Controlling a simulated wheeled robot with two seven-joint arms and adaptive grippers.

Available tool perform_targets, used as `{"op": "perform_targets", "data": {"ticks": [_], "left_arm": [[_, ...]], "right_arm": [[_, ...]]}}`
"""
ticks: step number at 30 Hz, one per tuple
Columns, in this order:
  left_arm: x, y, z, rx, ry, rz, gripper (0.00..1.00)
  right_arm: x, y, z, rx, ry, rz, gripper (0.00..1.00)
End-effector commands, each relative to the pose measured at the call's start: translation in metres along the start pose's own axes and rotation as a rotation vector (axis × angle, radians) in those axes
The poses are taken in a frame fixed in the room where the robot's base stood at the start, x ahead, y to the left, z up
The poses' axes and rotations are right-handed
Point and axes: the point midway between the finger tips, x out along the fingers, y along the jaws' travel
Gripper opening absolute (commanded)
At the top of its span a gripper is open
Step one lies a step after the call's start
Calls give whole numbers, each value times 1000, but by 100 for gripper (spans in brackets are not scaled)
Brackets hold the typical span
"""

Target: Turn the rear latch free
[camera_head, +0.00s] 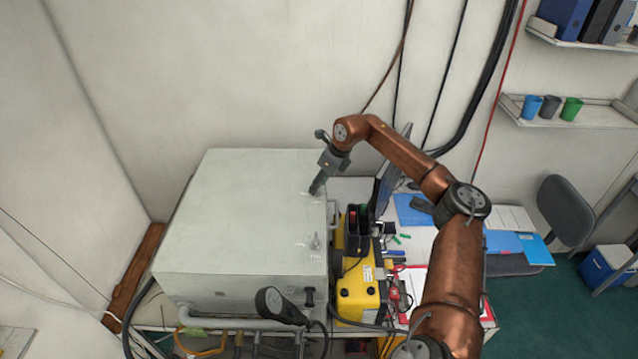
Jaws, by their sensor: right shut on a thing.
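The air panel is a pale grey metal box (240,215) on the table in the middle of the view. A small front latch (315,241) shows on its top near the right edge. My right gripper (316,188) points down at the rear right corner of the box top. It is shut on the rear latch, which its fingers mostly hide, so I cannot tell how far the latch is turned. My left gripper is not in view.
A yellow case (358,292) stands close to the right of the box, with a dark radio (357,232) behind it. Papers and a blue folder (413,210) lie farther right. A black round-headed device (272,302) rises before the box front. The box top is otherwise clear.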

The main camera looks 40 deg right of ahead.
Motion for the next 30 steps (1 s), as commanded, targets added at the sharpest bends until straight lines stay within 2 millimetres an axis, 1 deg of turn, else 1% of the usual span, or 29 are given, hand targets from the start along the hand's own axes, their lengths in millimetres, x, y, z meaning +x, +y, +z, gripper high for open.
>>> {"op": "perform_targets", "data": {"ticks": [9, 15, 22, 30], "left_arm": [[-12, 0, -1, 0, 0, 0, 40], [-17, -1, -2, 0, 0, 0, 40], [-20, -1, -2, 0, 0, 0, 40], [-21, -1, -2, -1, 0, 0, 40]], "right_arm": [[-3, -4, 2, -259, -3, 106, 13], [-2, -5, 3, -387, -2, 158, 13], [-1, -5, 3, -480, -3, 196, 13], [-1, -5, 2, -521, -1, 212, 13]]}}
